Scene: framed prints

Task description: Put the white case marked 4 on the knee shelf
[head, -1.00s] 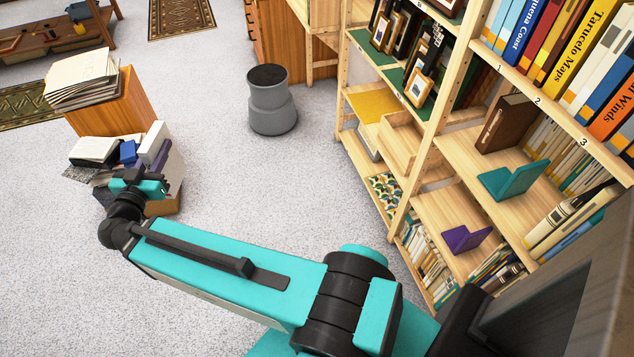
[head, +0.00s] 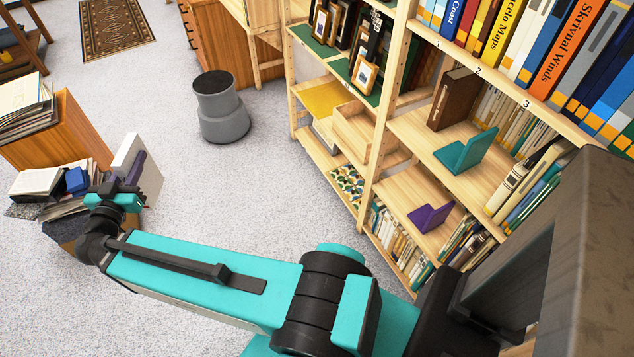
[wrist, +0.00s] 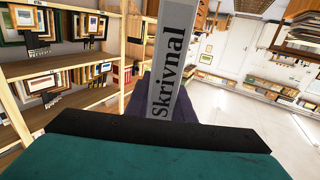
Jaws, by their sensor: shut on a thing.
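My gripper (head: 117,197) is at the left of the head view, shut on a pale case (head: 128,153) that stands upright in the jaws. The wrist view shows the case's grey-white spine (wrist: 172,70) with the word Skrivnal; no 4 can be read. A purple part (head: 134,169) shows beside it; I cannot tell whether it belongs to the case. The bookcase at right has a shelf with a teal bookend (head: 466,152) and a lower shelf (head: 398,188) with a purple bookend (head: 431,216). Both have bare wood. Which is the knee shelf is not marked.
A wooden box (head: 72,130) with papers and a low pile of books (head: 40,184) stand near my gripper. Open carpet (head: 260,200) lies between my gripper and the bookcase. Books fill the shelves' right parts.

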